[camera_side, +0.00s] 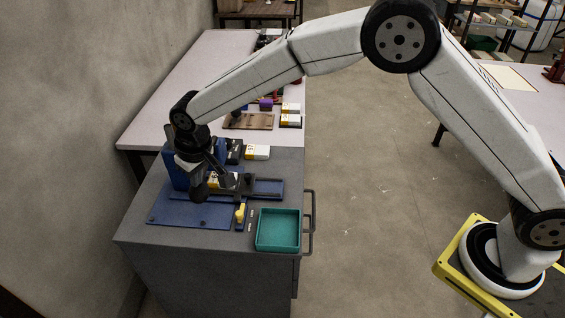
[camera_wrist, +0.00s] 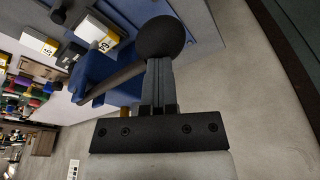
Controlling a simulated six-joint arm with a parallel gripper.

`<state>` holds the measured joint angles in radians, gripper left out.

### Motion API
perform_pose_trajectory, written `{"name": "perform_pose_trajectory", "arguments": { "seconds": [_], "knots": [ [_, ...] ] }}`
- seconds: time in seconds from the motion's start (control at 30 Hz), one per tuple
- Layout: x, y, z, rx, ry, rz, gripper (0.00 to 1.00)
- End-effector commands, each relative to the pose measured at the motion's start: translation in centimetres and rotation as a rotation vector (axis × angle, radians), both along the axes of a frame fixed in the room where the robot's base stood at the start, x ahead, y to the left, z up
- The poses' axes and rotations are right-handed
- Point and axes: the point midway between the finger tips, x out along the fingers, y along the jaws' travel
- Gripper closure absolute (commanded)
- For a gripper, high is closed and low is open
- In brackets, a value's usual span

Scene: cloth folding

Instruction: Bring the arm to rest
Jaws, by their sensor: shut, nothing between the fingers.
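My gripper (camera_wrist: 159,68) is shut and holds nothing. Its fingers point towards a black ball knob (camera_wrist: 161,37) on a dark rod in the wrist view. The knob shows just beyond the fingertips and whether they touch it cannot be told. In the side view my arm reaches in from the right, with its dark wrist end over a blue fixture (camera_side: 170,213) on a grey cabinet (camera_side: 132,234). The fingertips are hard to tell from the dark parts there.
A teal tray (camera_side: 278,231) sits at the cabinet's front right, looking empty. White and yellow boxes (camera_side: 257,152) stand behind the fixture. A pale table (camera_side: 190,75) with a wooden board (camera_side: 248,121) adjoins behind. A wall is close on the left; open floor (camera_side: 370,190) lies right.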

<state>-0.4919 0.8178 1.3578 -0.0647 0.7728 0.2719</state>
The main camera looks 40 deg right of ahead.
Motion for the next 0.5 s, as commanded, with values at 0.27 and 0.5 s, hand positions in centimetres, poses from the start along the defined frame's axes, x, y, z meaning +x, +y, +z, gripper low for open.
{"name": "perform_pose_trajectory", "arguments": {
  "seconds": [0.27, 0.5],
  "knots": [
    [0.01, -0.07, -1.08, -0.001, 0.0, 0.0, 1.0],
    [0.02, -0.07, -1.17, -0.001, 0.0, 0.0, 1.0]
  ]
}}
